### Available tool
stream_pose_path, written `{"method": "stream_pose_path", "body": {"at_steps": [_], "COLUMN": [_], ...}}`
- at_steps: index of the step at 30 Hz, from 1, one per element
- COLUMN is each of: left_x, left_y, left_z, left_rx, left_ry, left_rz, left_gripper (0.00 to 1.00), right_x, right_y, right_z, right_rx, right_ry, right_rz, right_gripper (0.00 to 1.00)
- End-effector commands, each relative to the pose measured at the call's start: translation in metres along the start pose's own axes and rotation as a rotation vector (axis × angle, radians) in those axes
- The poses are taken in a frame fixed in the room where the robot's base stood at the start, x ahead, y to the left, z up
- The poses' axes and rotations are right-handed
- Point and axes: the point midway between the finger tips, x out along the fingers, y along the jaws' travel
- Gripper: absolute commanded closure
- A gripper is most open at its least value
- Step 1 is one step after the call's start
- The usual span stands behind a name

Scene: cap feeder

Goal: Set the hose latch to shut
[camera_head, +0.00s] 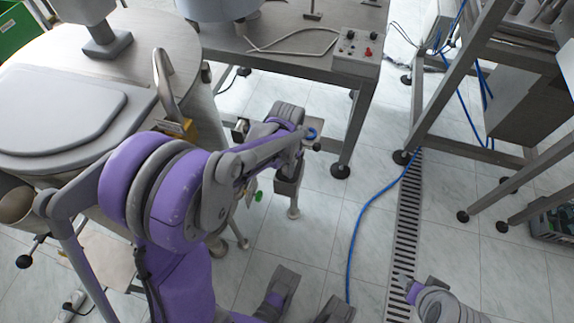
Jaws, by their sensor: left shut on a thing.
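My left gripper (301,140) is at the end of the purple and grey arm that comes in from the left. It is shut on a small part beside a blue ring (311,133), at the metal fitting above a short post. My own arm hides most of what it holds, so I cannot tell the part's shape or its setting. I cannot make out the hose latch as a separate thing. Part of my right arm (435,302) shows at the bottom right, where its fingers cannot be made out.
A metal table (290,30) with a control box (358,50) stands behind my left arm. A large round machine (150,50) with a grey lid (60,108) is at the left. A blue hose (355,235) lies on the tiles beside a floor drain (402,235). Metal frames stand at the right.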

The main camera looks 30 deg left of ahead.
Motion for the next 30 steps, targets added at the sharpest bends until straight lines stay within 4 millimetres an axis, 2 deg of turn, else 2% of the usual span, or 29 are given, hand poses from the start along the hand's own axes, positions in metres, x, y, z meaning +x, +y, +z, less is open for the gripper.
{"method": "stream_pose_path", "body": {"at_steps": [23,26,30], "left_x": [0.0,0.0,0.0], "left_y": [0.0,-0.005,-0.026], "left_z": [0.0,-0.005,-0.025], "left_rx": [0.0,0.0,-0.001], "left_ry": [0.0,0.0,0.0], "left_rz": [0.0,0.0,0.0], "left_gripper": [1.0,1.0,1.0], "right_x": [0.0,0.0,0.002], "right_y": [0.0,0.0,0.0], "right_z": [0.0,0.0,0.001], "right_rx": [0.0,0.0,0.0], "right_ry": [0.0,0.0,-0.001], "right_rz": [0.0,0.0,0.0], "right_gripper": [0.36,0.36,0.36]}}
